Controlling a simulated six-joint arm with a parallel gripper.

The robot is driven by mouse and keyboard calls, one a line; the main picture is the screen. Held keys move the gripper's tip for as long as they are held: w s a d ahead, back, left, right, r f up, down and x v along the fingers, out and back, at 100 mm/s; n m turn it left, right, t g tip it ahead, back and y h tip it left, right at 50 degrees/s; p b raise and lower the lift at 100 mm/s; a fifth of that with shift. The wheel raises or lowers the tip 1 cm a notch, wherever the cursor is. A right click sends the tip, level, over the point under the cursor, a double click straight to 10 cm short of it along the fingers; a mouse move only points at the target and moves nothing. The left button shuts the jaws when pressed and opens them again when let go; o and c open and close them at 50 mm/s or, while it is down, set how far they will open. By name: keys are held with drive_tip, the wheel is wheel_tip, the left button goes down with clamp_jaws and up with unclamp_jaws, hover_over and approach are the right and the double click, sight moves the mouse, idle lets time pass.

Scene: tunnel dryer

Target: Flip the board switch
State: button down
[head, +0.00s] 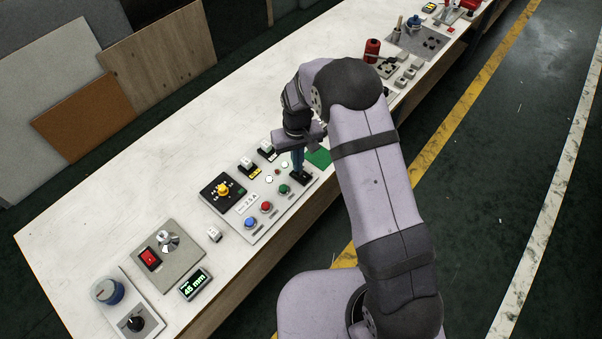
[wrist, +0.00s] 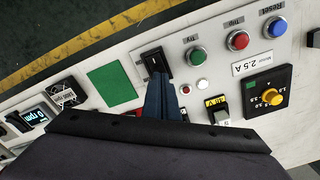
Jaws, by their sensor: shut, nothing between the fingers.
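The board (head: 262,222) is a pale panel with buttons and switches, set on the long white bench; it also shows in the wrist view (wrist: 196,72). A black switch (wrist: 153,59) sits at its end, past the green button. In the head view the black switch (head: 305,178) lies right below my fingers. My gripper (head: 298,172) points down with its blue-grey fingers shut and empty. In the wrist view my gripper's fingertips (wrist: 156,80) are at the switch's near edge and hide part of it. I cannot tell whether they touch it.
Green (wrist: 194,57), red (wrist: 238,40) and blue (wrist: 274,27) buttons stand in a row on the board. A yellow knob (head: 222,188) and two small switches with yellow labels are on its other side. A green pad (head: 318,157) lies beside the board. Bare bench is behind.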

drive_tip(key=shift+f+b, duration=0.5)
drive_tip(key=shift+f, duration=0.3)
idle(0.6)
drive_tip(key=shift+r, duration=0.2)
wheel_tip(320, 180, up, 7)
drive_tip(key=p, duration=0.5)
idle(0.3)
drive_tip(key=shift+f, duration=0.15)
